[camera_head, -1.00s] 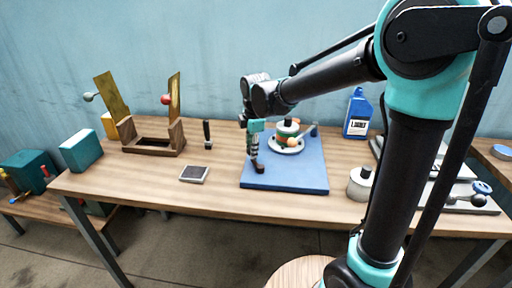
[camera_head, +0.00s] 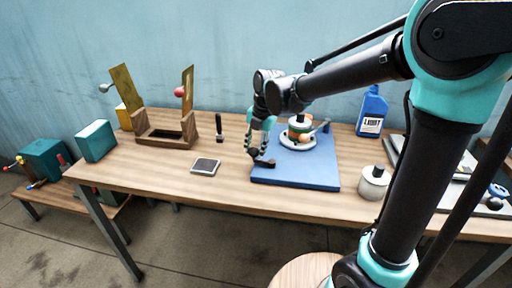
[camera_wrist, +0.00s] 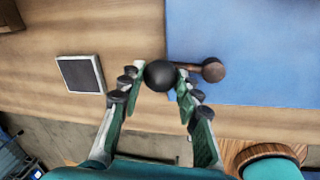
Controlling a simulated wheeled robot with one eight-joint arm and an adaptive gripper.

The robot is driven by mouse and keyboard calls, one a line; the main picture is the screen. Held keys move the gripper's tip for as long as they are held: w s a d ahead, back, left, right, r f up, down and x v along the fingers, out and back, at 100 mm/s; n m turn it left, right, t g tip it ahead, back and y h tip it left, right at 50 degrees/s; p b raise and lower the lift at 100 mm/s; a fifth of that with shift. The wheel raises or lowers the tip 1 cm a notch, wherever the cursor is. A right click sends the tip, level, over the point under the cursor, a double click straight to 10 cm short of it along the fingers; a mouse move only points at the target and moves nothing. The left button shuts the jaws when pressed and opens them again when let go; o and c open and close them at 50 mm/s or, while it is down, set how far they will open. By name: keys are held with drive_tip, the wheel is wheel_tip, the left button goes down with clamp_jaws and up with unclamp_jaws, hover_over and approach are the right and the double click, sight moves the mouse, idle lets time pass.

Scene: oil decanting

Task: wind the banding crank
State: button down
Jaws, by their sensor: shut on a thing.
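The crank shows in the wrist view as a black ball knob (camera_wrist: 160,75) with a brown rounded end (camera_wrist: 213,70) to its right, over the left edge of the blue mat (camera_wrist: 260,50). My gripper (camera_wrist: 160,82) is shut on the black knob, one finger on each side. In the head view my gripper (camera_head: 260,152) is at the left edge of the mat, and the crank's dark end (camera_head: 266,163) shows beside the fingertips. A pale round plate (camera_head: 288,143) with a small pot-like piece (camera_head: 299,122) stands on the mat, right of my gripper.
A grey square tile (camera_head: 205,166) lies left of the mat. A wooden frame (camera_head: 165,135) with upright boards stands farther left. A white jar (camera_head: 372,186) and a blue bottle (camera_head: 371,112) stand right of the mat. The table's front left is clear.

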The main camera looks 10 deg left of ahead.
drive_tip(key=shift+s+n, duration=0.25)
drive_tip(key=shift+n, duration=0.25)
drive_tip(key=c, duration=1.1)
unclamp_jaws()
drive_tip(key=shift+o, duration=0.2)
drive_tip(key=shift+r, duration=0.15)
wheel_tip(320, 180, up, 12)
drive_tip(key=d, duration=0.2)
drive_tip(key=shift+s+f, duration=0.25)
drive_tip(key=shift+s, duration=0.05)
drive_tip(key=shift+d, duration=0.1)
